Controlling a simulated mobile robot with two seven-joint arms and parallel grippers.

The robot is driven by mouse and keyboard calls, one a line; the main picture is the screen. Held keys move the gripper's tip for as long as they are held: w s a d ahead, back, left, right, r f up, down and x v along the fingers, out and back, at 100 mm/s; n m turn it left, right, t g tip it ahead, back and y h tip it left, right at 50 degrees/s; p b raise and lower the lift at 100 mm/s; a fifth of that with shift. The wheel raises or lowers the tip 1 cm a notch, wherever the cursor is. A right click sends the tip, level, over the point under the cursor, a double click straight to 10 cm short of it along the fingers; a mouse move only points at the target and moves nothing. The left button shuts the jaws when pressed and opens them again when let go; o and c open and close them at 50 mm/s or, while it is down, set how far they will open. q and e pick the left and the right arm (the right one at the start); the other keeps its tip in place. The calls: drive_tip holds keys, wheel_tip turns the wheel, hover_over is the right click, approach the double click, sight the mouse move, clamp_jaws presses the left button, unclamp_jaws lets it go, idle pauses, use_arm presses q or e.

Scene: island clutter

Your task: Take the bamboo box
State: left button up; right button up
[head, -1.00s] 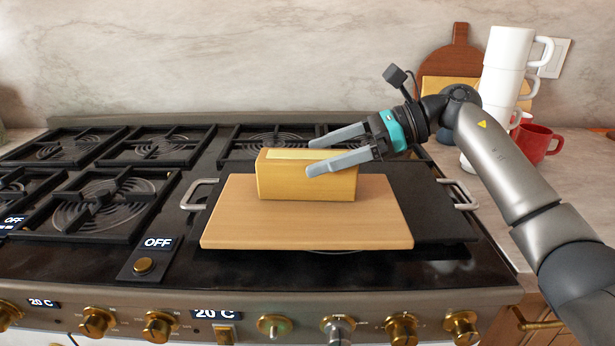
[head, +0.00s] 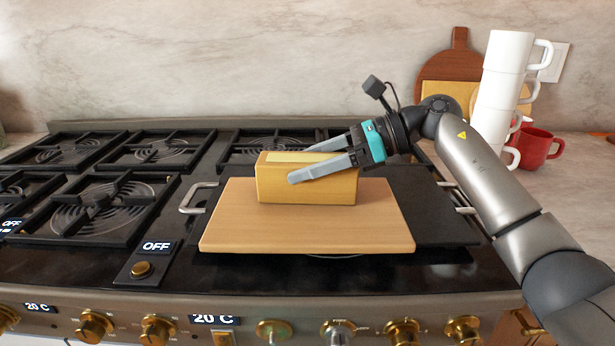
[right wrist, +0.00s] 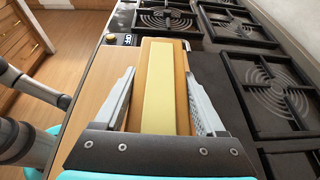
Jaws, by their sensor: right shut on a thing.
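The bamboo box (head: 300,186) is a long yellow-tan block with a paler strip along its top. It sits on a wooden cutting board (head: 235,228) on the stove. My right gripper (head: 312,164) reaches in from the right, with one finger along the box's near side and the other along its far side. It is shut on the box. In the right wrist view the box (right wrist: 158,95) lies lengthwise between the two fingers of my right gripper (right wrist: 160,95). My left gripper is not in view.
The board rests on a dark griddle plate (head: 440,215) with metal handles. Burner grates (head: 90,205) fill the left. Stacked white mugs (head: 500,85), a red mug (head: 537,147) and a round-handled wooden board (head: 460,60) stand at the right back.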

clamp_jaws()
drive_tip(key=shift+r, duration=0.1)
